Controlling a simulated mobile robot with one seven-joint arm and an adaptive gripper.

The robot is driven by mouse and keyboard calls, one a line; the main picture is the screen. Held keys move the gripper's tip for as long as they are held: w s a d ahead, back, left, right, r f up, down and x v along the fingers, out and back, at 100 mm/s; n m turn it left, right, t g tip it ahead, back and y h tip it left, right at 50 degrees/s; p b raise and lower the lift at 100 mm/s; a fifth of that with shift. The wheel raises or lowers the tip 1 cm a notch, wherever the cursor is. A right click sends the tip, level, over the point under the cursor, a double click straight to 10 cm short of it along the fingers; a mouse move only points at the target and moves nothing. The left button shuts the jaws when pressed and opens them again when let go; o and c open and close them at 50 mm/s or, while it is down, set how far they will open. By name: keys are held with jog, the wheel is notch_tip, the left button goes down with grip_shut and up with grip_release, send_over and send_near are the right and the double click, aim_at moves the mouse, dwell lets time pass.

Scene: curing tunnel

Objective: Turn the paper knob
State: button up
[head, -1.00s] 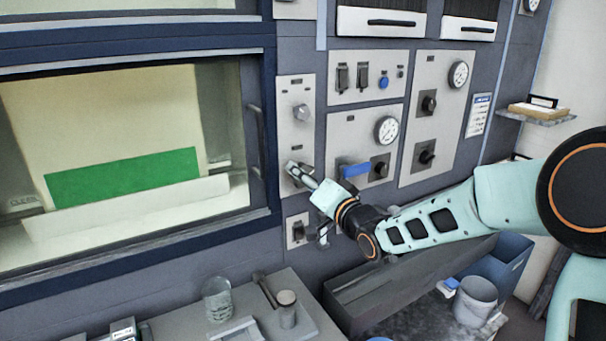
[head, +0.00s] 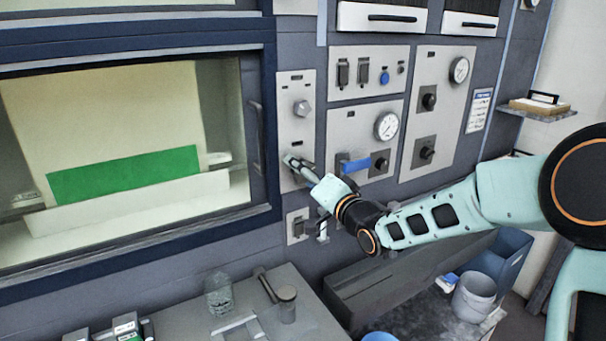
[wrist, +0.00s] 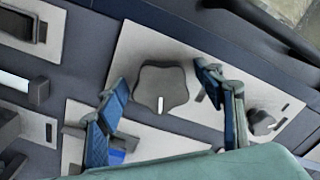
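A grey, lobed knob (wrist: 162,86) with a white mark sits on a narrow light panel (wrist: 202,52). In the wrist view it lies between the two blue fingers of my gripper (wrist: 162,76). The fingers are apart, with a visible gap on each side of the knob. In the head view my gripper (head: 292,163) is at the lower part of the same panel (head: 296,82) and hides the lobed knob. A second, smaller knob (head: 302,108) is higher on that panel; it also shows in the wrist view (wrist: 262,122). The labels are unreadable, so I cannot tell which is named paper.
A blue lever (head: 355,165) is close to the right of my gripper. A switch plate (head: 298,226) is below it. The window's door handle (head: 257,135) is to the left. A grey bench (head: 250,310) with a glass jar (head: 219,295) stands below.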

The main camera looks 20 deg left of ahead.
jog(key=v, duration=1.2)
